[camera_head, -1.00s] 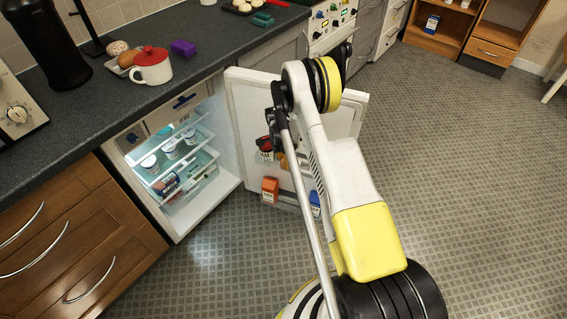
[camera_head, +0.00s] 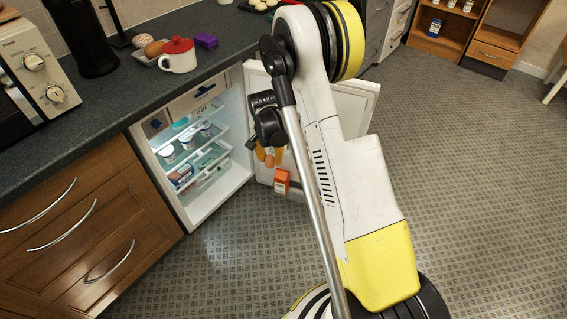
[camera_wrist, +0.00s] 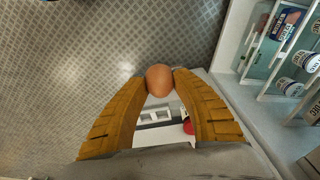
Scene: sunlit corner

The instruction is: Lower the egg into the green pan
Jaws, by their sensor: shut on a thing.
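A brown egg (camera_wrist: 160,79) is between the two orange fingertips of my gripper (camera_wrist: 160,82) in the wrist view, and the fingers are shut on it. In the head view the egg (camera_head: 269,161) and my gripper (camera_head: 267,158) hang in front of the open fridge door, above the floor. I see no green pan in either view now.
The open fridge (camera_head: 190,150) holds several tubs, and its door (camera_head: 352,103) stands open behind my arm. An orange carton (camera_head: 282,182) is low on the door. On the counter are a red-lidded white mug (camera_head: 180,62), a purple block (camera_head: 206,41) and a microwave (camera_head: 35,75).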

